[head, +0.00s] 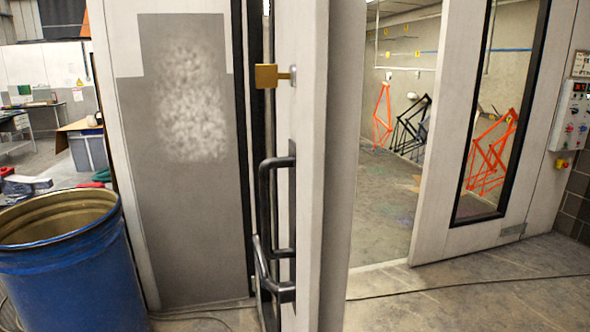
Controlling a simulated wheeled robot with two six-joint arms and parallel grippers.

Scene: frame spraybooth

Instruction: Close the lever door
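A white door leaf (308,200) stands open in the middle of the head view, seen nearly edge-on. A brass-coloured lever (266,76) sticks out to the left from its upper part. Dark pull handles (266,225) are on the same face below the lever; their lower ends partly overlap in the picture. The doorway (390,190) shows to the right of the leaf, with the booth interior behind it. Neither of my grippers shows, and nothing is seen touching the lever or the handles.
A blue drum (72,275) stands at the lower left. A white and grey panel (180,220) is left of the leaf. A windowed white panel (430,230) and a control box (572,115) are at right. A cable (470,284) crosses the otherwise clear floor.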

